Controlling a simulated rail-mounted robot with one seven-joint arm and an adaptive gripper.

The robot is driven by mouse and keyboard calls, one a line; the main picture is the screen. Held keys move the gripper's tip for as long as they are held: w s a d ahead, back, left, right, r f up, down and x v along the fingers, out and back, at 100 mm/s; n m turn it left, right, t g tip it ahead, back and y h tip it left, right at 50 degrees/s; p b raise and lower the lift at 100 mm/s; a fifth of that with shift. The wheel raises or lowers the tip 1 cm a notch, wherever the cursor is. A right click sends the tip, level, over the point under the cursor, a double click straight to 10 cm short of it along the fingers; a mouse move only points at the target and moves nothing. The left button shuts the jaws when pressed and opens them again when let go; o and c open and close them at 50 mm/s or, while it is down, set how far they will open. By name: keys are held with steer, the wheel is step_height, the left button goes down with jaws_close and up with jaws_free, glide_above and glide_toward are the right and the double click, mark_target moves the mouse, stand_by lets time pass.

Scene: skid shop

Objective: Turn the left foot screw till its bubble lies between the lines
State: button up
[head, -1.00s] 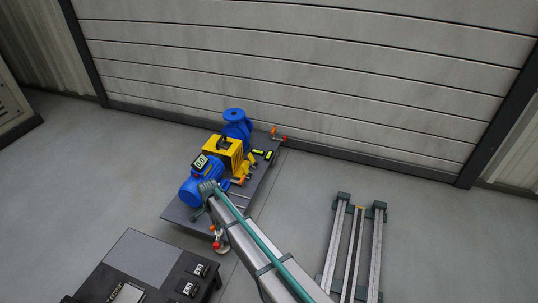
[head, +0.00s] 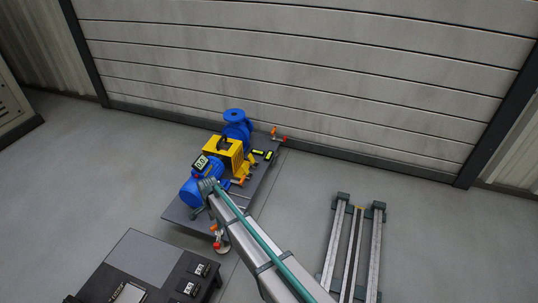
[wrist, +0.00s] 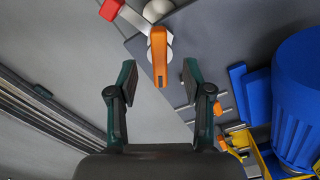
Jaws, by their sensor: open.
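The left foot screw has an orange handle (wrist: 158,55) and a red-ended lever (wrist: 110,9) over a pale round foot. It stands at the skid's near corner, and its orange and red parts (head: 215,230) also show in the head view. My gripper (wrist: 158,75) is open and empty. Its two dark green fingers are apart, with the orange handle in the gap between their tips in the wrist picture; I cannot tell the height difference. Yellow-green bubble vials (head: 262,154) lie on the skid; their bubbles are too small to read.
The skid (head: 180,213) carries a blue motor (head: 190,193), a yellow guard (head: 224,151) and a blue pump (head: 236,123). Another orange-red foot screw (head: 277,134) is at the far corner. A dark table (head: 140,255) stands in front; metal rails (head: 333,243) lie to the right.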

steer(key=shift+r+p, duration=1.5)
steer(key=shift+r, duration=1)
steer(key=shift+a+f, duration=0.1)
